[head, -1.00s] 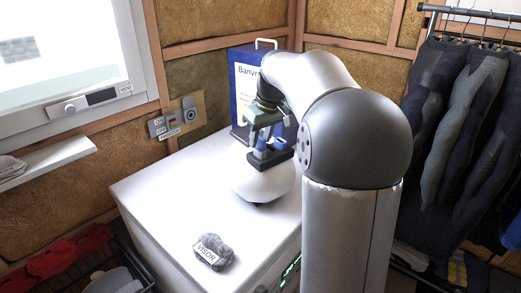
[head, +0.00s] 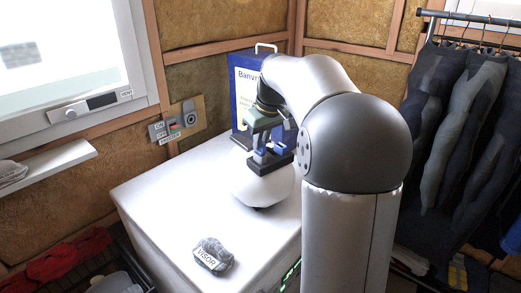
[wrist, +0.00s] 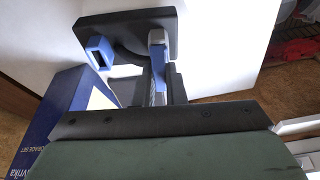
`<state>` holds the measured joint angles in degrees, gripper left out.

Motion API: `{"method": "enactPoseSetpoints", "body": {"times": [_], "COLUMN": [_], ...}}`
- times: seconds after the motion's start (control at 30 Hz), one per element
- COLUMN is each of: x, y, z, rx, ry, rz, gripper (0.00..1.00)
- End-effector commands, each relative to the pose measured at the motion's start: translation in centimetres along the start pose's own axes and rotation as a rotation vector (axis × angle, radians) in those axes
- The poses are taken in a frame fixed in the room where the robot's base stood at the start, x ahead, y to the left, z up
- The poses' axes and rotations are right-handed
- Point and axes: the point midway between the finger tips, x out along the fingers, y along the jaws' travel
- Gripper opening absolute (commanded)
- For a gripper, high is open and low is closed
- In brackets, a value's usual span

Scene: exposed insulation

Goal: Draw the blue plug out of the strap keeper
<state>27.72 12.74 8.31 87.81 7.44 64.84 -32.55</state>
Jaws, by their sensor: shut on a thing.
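The strap keeper is a dark block (head: 285,160) on top of a rounded white object (head: 262,188) on the white counter; its dark plate (wrist: 125,20) also shows in the wrist view. My gripper (head: 259,152) reaches down to the keeper from above. In the wrist view my gripper (wrist: 159,80) is shut on the blue plug (wrist: 157,63), which stands at the plate's right part. A blue, open-ended piece (wrist: 100,52) sits beside it at the plate's left. The fingers partly hide the plug, and I cannot tell how deep it sits.
A blue box with a white label (head: 243,85) stands behind my gripper. A grey lump labelled VISOR (head: 213,255) lies at the counter's front. The counter's left part (head: 165,190) is clear. Dark suits (head: 460,120) hang at the right. A switch panel (head: 178,122) is on the wall.

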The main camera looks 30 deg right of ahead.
Motion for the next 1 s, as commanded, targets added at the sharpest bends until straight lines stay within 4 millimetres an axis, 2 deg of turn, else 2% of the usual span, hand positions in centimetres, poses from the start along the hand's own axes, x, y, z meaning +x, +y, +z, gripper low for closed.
{"method": "enactPoseSetpoints", "body": {"times": [0.57, 1.0], "x": [-0.8, -2.8], "y": [0.0, 0.0], "z": [-0.2, -0.9], "rx": [0.000, -0.001], "ry": [0.000, 0.000], "rz": [0.000, 0.000], "gripper": [0.00, 0.00]}}
